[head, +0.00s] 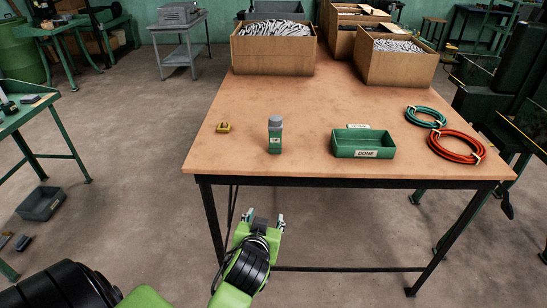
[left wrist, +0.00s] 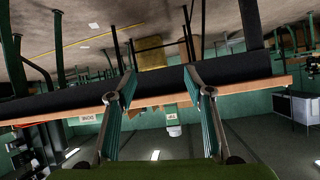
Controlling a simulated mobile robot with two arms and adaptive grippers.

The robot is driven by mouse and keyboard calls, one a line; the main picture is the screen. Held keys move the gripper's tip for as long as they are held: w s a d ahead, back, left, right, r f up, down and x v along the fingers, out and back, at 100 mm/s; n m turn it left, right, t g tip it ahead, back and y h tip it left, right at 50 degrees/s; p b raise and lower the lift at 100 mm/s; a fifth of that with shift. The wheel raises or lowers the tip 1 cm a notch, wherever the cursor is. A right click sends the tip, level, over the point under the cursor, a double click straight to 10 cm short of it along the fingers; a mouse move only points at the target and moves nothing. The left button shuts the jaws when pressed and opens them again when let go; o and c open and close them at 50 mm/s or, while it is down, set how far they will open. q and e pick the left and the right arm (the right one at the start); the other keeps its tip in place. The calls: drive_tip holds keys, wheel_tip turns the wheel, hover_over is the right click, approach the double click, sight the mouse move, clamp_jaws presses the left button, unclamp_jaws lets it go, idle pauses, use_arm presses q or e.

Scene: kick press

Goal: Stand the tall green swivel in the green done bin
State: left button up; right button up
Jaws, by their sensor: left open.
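The tall green swivel (head: 275,140) stands upright near the front edge of the wooden table, with a grey top and a pale label. The green done bin (head: 345,151), labelled DONE, sits to its right; its visible inside looks empty. My left gripper (head: 265,218) is open and empty, in front of the table and below its top, short of the swivel. In the left wrist view, which is upside down, the swivel (left wrist: 172,120) shows between the open fingers (left wrist: 160,73) beyond the table edge, and the done bin (left wrist: 88,119) shows to the left. My right gripper is not in view.
A small card (head: 358,126) is behind the bin. Green (head: 425,117) and red (head: 456,147) coils lie at the right. Cardboard boxes (head: 272,56) fill the back. The table's front edge (head: 330,181) lies between gripper and swivel.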

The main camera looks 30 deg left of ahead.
sight(275, 132)
use_arm(q)
drive_tip(key=w+a+r+n+t+y, duration=0.2)
drive_tip(key=w+a+r+t+y, duration=0.15)
drive_tip(key=w+r, duration=0.8)
drive_tip(key=shift+t, duration=0.55)
drive_tip(key=x, duration=0.3)
drive_tip(key=r+p+x, duration=0.1)
drive_tip(key=x, duration=0.3)
drive_tip(key=a+x, duration=0.1)
drive_tip(key=x, duration=0.2)
drive_tip(key=shift+s+r+p, duration=0.1)
drive_tip(key=shift+r+p, duration=0.3)
drive_tip(key=shift+w+a, duration=0.4)
drive_tip(key=shift+w, duration=0.2)
drive_tip(key=c, duration=1.2)
drive_tip(key=o, duration=1.2)
